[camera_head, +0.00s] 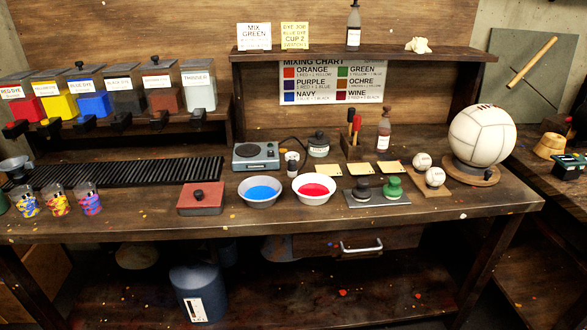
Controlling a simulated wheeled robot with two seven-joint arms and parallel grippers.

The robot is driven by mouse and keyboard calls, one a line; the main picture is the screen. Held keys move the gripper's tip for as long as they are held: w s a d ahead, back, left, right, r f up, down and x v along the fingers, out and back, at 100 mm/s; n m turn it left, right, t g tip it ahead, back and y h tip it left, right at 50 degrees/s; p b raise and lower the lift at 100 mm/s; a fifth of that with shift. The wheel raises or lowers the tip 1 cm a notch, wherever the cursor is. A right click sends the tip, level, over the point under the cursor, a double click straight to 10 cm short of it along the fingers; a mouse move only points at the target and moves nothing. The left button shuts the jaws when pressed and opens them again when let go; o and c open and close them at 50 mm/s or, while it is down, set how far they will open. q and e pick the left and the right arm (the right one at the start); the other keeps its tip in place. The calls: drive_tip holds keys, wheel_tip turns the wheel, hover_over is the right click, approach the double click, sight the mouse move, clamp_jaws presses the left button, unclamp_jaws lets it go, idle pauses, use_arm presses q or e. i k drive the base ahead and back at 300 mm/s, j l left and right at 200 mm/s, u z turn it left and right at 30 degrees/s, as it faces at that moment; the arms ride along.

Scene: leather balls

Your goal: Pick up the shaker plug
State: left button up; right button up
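I cannot tell for sure which thing is the shaker plug. Small candidates on the workbench (330,226) are a dark knobbed piece (362,191) and a green knobbed piece (393,188), both on a dark plate (376,202). A labelled jar with a dark top (319,146) stands behind the bowls. A small light cup-like item (293,163) stands beside the scale (256,156). Neither of my grippers is in view.
A blue-dye bowl (260,191) and a red-dye bowl (314,190) stand mid-bench. A large white ball (482,136) rests at the right, near two small balls. Dye dispensers (127,92), a black ribbed mat (125,172) and stained cups (58,200) fill the left. The front strip is mostly clear.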

sight(292, 170)
drive_tip(key=i+l+u, duration=0.15)
drive_tip(key=l, duration=0.35)
drive_tip(key=i+l+u, duration=0.2)
drive_tip(key=l, duration=0.3)
drive_tip(key=i+l+u, duration=0.15)
drive_tip(key=l, duration=0.4)
drive_tip(key=i+l+u, duration=0.15)
drive_tip(key=l, duration=0.4)
drive_tip(key=i+l+u, duration=0.2)
drive_tip(key=l, duration=0.35)
drive_tip(key=k, duration=0.1)
